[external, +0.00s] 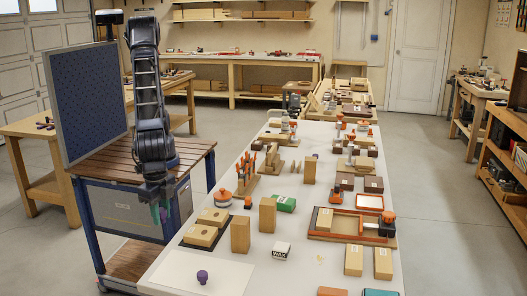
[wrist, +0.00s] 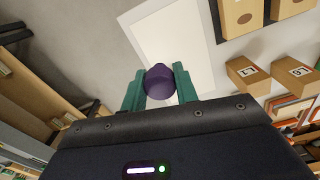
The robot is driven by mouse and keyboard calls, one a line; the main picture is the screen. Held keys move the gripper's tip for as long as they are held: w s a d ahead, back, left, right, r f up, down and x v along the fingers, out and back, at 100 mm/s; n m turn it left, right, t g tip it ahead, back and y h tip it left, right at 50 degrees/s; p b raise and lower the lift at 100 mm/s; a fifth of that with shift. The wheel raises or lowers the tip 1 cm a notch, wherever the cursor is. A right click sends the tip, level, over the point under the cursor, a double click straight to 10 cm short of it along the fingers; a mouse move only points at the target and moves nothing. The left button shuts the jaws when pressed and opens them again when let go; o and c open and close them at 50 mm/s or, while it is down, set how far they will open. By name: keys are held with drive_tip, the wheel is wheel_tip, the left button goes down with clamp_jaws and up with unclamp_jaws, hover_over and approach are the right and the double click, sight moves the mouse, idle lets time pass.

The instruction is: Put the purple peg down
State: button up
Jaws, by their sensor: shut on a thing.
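My gripper (external: 160,212) hangs at the left, beside the bench's front left edge. In the wrist view its green fingers (wrist: 159,88) are shut on a purple peg (wrist: 160,82), whose rounded end shows between them. In the external view the held peg is mostly hidden by the fingers. Another purple knob-shaped piece (external: 202,277) stands upright on a white sheet (external: 230,272) at the near end of the bench. The sheet also shows beyond the fingers in the wrist view (wrist: 190,35).
An orange-edged tray (external: 335,222) lies further right. Much of the white sheet is bare.

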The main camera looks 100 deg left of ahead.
sight(171, 272)
wheel_tip(171, 272, down, 19)
drive_tip(key=shift+r, duration=0.1)
idle(0.5)
drive_tip(key=o, duration=0.9)
drive_tip(key=shift+f, duration=0.2)
drive_tip(key=shift+o, duration=0.2)
drive_tip(key=shift+r, duration=0.15)
wheel_tip(171, 272, up, 12)
